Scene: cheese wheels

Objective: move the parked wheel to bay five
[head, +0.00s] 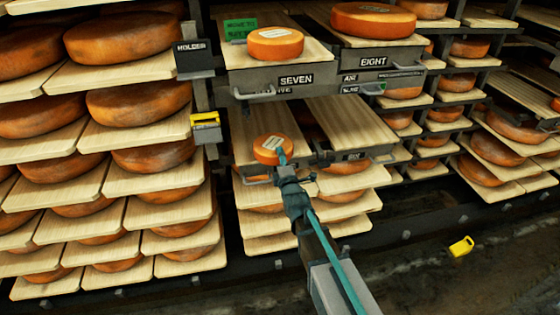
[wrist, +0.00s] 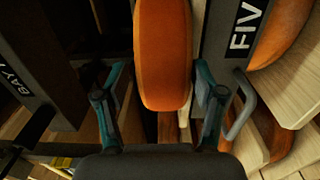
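A small orange cheese wheel (head: 268,150) with a pale label lies flat near the front of the lower left board (head: 243,122), under the bay marked SEVEN. My gripper (head: 281,160) is at its front edge. In the wrist view, which is turned sideways, the wheel (wrist: 163,60) is between the two teal fingers of my gripper (wrist: 162,85), one above and one below. Narrow gaps seem to show beside the wheel, so the fingers look open around it. A plate reading FIV (wrist: 243,28) is just below the wheel. Whether the wheel's underside touches the board is unclear.
Another labelled wheel (head: 275,43) sits in bay SEVEN beside a green card (head: 240,28). A larger wheel (head: 373,20) sits in bay EIGHT. The board (head: 350,122) right of the lower left one is bare. Full racks flank both sides; a yellow object (head: 461,246) is on the floor.

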